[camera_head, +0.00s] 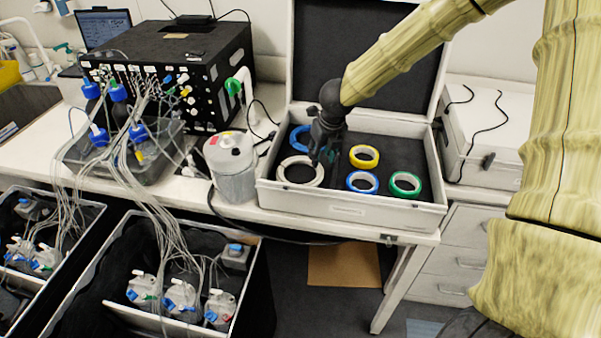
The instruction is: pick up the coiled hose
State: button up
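A white ring-shaped coil (300,171), which looks like the coiled hose, lies flat in the left front of the open case (352,205). A blue ring (297,137) lies behind it, partly hidden by my gripper. My gripper (324,158) points down over the case, just right of the white coil and the blue ring. Its dark fingers blend into the dark foam. I cannot tell whether they are apart or touch anything.
Yellow (364,150), blue-white (362,175) and green (405,176) rolls lie right of my gripper. The raised lid (305,60) stands behind. A clear canister (231,168) is close left of the case. Tubing, a black box (180,60) and bins fill the left.

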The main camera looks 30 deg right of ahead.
jog(key=shift+p+x, duration=0.75)
jog(key=shift+x, duration=1.8)
jog(key=shift+a, duration=0.15)
jog(key=shift+c, duration=0.3)
grip_shut()
jog(key=shift+r, duration=0.1)
notch_tip(320, 180, up, 18)
jog(key=b, duration=0.2)
